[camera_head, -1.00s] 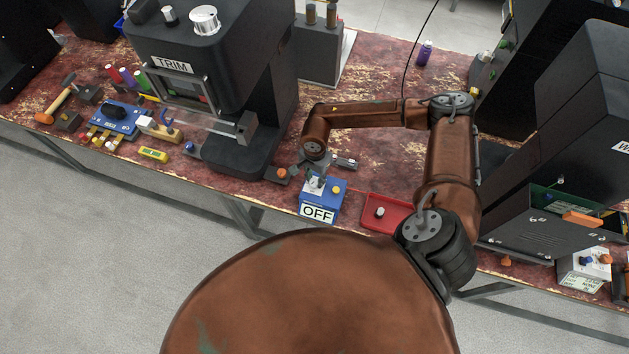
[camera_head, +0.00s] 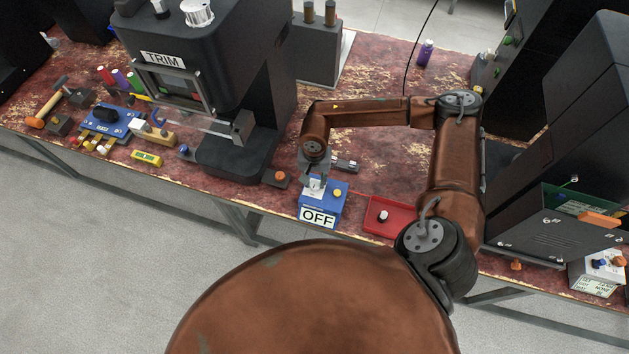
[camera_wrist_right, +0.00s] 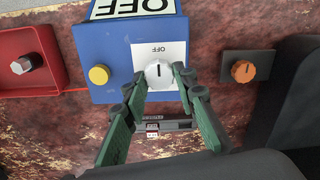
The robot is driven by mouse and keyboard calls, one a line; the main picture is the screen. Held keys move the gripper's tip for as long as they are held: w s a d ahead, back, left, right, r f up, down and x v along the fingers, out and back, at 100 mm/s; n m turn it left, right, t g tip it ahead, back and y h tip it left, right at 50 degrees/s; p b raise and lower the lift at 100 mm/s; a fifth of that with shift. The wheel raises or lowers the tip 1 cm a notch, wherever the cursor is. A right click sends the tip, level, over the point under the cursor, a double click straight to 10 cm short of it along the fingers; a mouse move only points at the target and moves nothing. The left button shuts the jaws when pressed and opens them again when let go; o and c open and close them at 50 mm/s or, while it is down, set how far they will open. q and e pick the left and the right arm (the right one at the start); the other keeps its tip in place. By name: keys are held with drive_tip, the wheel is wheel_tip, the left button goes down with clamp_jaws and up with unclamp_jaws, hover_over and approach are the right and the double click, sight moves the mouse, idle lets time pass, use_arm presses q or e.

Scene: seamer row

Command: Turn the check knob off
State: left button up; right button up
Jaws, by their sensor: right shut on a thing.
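The blue box (camera_head: 334,207) with a large OFF sign (camera_head: 318,217) on its front stands at the table's front edge in the head view. In the right wrist view, the check knob (camera_wrist_right: 159,72) is a pale round dial on a white plate marked OFF, on the blue box (camera_wrist_right: 105,45). Its dark line runs straight up and down in the picture, in line with the OFF print. My right gripper (camera_wrist_right: 160,85) is shut on the knob, one green finger on each side. In the head view the right gripper (camera_head: 314,184) hides most of the knob. My left gripper is not in view.
A yellow button (camera_wrist_right: 98,74) sits beside the knob's plate. A red tray (camera_head: 377,228) with a pale knob (camera_head: 383,216) lies to the right of the box. An orange knob (camera_head: 280,175) is to its left, below the TRIM machine (camera_head: 240,100).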

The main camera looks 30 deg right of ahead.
sight(315, 183)
drive_tip(key=o, duration=1.1)
drive_tip(key=shift+r, duration=0.25)
wheel_tip(315, 183, up, 12)
drive_tip(key=shift+f, duration=0.2)
drive_tip(key=shift+f, duration=0.1)
